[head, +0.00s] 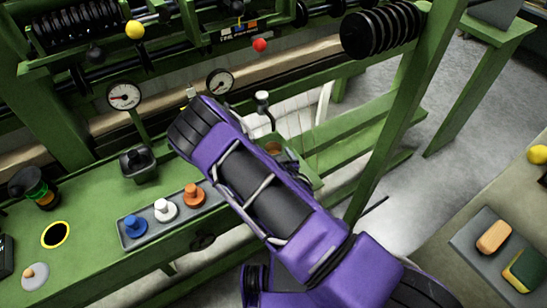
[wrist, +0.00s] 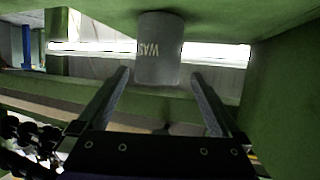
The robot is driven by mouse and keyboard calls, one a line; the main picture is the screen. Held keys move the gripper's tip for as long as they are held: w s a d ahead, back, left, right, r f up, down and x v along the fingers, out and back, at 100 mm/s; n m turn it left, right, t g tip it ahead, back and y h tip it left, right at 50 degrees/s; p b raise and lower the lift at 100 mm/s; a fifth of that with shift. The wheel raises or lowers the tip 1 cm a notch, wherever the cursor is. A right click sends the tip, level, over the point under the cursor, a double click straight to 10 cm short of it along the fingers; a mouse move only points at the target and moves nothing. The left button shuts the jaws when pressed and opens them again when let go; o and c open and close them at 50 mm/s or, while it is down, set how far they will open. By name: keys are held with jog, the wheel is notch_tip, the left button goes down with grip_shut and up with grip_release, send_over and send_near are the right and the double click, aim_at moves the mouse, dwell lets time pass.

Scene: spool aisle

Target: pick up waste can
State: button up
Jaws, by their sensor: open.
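The waste can (wrist: 160,50) is a grey cylinder with pale letters, partly readable as "WAS", in the upper middle of the wrist view. My gripper (wrist: 160,76) is open, with one finger to each side of the can's lower part in the picture. The can lies ahead of the fingertips, and the jaws are not closed on it. Whether a finger touches it I cannot tell. In the head view my purple arm reaches over the green bench and hides most of the gripper; I cannot make out the can there.
Two gauges (head: 124,96) stand behind. A green post (head: 405,110) rises right of my arm. Green panels (wrist: 285,90) enclose the can's surroundings.

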aim_at(271, 146)
jog(key=shift+b+x, duration=0.5)
jog(key=shift+x, duration=2.7)
jog(key=shift+w+d+r, duration=0.1)
jog(key=shift+d+r, duration=0.05)
jog(key=shift+r, duration=0.05)
grip_shut()
